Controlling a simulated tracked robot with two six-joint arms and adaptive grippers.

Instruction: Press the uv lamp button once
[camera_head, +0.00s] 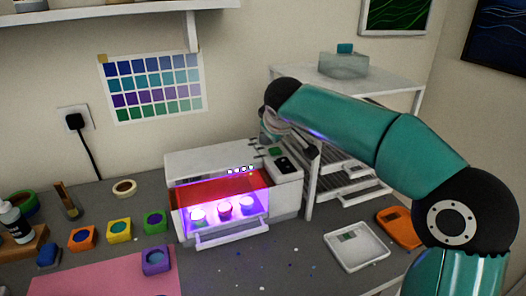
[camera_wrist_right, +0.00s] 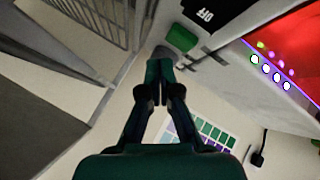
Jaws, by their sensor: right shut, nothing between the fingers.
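The UV lamp (camera_head: 212,160) is a white box with a red see-through front and purple light glowing inside over several small moulds. A green button (camera_head: 275,152) sits on its right top panel beside a dark display (camera_head: 287,163). In the right wrist view the green button (camera_wrist_right: 181,38) is beside the black display (camera_wrist_right: 208,12) with pale characters. My right gripper (camera_wrist_right: 160,72) is shut and empty, its tips close to the green button; I cannot tell if they touch. In the head view the right arm largely hides its gripper. My left gripper is not in view.
A white rack (camera_head: 345,180) stands right of the lamp, close to my right arm. A white scale (camera_head: 356,246) and an orange one (camera_head: 399,228) lie in front. Coloured moulds (camera_head: 119,230) and a pink mat (camera_head: 110,275) are at left.

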